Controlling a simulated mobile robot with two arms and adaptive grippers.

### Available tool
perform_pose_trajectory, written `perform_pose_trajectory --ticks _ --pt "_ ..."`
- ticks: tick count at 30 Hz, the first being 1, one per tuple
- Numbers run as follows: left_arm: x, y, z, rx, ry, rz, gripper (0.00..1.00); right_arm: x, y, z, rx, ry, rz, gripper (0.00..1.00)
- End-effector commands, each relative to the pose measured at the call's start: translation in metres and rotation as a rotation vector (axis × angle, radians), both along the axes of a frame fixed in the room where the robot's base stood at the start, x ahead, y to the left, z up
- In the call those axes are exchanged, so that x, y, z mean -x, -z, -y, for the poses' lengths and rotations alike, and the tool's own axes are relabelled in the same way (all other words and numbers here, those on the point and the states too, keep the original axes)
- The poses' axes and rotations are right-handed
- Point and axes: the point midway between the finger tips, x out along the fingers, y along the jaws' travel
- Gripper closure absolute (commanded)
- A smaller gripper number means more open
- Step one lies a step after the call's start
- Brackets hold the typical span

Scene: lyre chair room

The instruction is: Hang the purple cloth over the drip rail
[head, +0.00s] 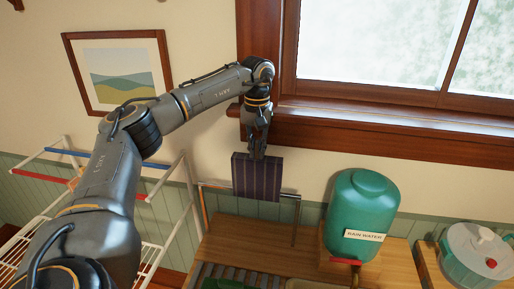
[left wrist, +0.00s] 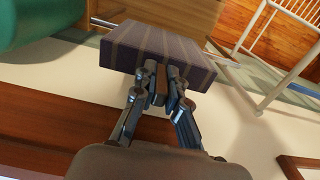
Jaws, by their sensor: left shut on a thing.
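The purple striped cloth (head: 257,180) hangs upright as a flat panel below my left gripper (head: 258,151). The gripper is shut on its top edge. The left wrist view also shows the cloth (left wrist: 160,48) pinched at its near edge between the fingertips of the left gripper (left wrist: 160,85). The drip rail (head: 288,195) is a thin metal bar, and the cloth hides its middle. In the left wrist view the rail (left wrist: 103,23) shows past both sides of the cloth. I cannot tell whether cloth and rail touch. My right gripper is in neither view.
A green rain water tank (head: 362,205) stands right of the rail on the wooden counter (head: 290,245). A white rack with coloured bars (head: 188,180) stands left. The window sill (head: 390,140) juts out above. A teal lidded pot (head: 475,260) is far right.

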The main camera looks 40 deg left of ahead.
Motion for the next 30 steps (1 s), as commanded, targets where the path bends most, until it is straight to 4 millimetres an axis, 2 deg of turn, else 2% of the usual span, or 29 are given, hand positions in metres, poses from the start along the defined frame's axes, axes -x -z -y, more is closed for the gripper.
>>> perform_pose_trajectory --ticks 1,9,22,30 --pt "0.0 0.008 0.0 0.0 0.0 0.0 1.0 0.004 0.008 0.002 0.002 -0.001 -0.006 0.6" --pt "0.0 0.029 0.0 0.001 0.0 0.002 1.0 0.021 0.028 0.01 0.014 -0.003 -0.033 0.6" --pt "0.0 0.064 0.0 0.001 0.0 0.0 1.0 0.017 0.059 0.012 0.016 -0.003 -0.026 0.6" --pt "0.0 0.084 0.0 0.001 0.0 0.0 1.0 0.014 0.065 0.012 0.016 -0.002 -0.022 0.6"
